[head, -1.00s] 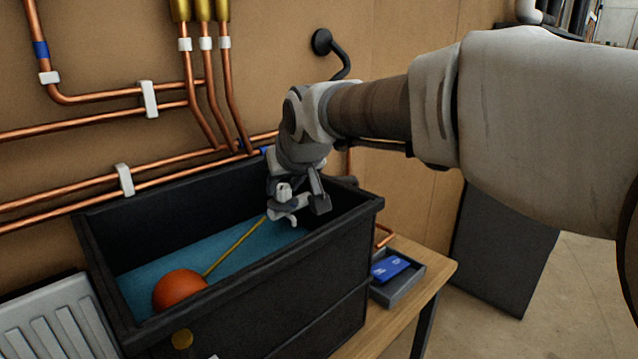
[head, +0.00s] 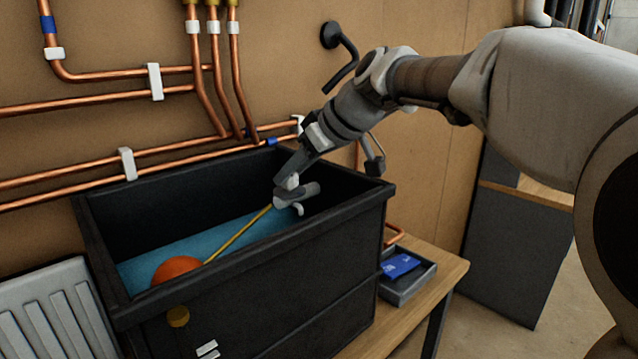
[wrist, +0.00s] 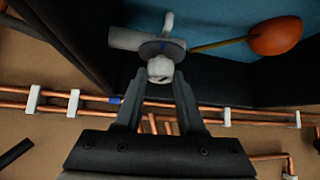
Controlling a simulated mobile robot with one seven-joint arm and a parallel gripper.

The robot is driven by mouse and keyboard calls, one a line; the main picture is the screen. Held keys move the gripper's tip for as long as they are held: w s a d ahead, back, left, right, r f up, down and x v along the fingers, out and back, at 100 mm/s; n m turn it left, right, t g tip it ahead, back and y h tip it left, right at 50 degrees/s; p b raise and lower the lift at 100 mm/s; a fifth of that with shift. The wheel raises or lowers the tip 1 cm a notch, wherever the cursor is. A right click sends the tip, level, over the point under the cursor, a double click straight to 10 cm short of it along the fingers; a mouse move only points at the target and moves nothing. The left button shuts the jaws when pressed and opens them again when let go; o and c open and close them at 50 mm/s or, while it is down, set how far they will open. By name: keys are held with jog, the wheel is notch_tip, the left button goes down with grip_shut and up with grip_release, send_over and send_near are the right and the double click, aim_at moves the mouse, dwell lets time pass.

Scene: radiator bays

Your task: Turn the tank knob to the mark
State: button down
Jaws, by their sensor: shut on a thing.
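The black tank (head: 290,255) holds blue water (head: 215,235) and an orange float ball (head: 178,270) on a thin yellow rod (head: 238,235). The rod runs to a grey valve body (head: 305,196) at the tank's right inside end. In the wrist view the valve (wrist: 125,38) has a white curved spout, a dark disc (wrist: 163,48) with a small blue patch, and a white rounded knob (wrist: 160,69). My gripper (head: 290,180) reaches down into the tank and is shut on the knob; its two fingers (wrist: 159,80) flank it. The knob's far side is hidden.
Copper pipes (head: 80,170) with white clips run along the wall behind the tank. A small grey tray (head: 410,285) with blue cards stands right of the tank on the wooden bench (head: 445,280). A white radiator (head: 45,310) is at lower left.

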jog(key=n+g, duration=0.1)
jog(key=n, duration=0.1)
jog(key=shift+w+n+g+y, duration=0.15)
jog(key=shift+n+g+y, duration=0.15)
jog(key=shift+g+y, duration=0.1)
jog(key=shift+w+d+n+g+y, duration=0.1)
jog(key=shift+n+g+y, duration=0.2)
jog(key=shift+n+g, duration=0.75)
jog(key=shift+n, duration=0.25)
jog(key=c, duration=0.5)
grip_release()
jog(key=p+v, duration=0.1)
jog(key=v, duration=1.6)
jog(key=shift+r+p, duration=0.2)
jog(key=shift+p, duration=0.15)
jog(key=shift+d, duration=0.1)
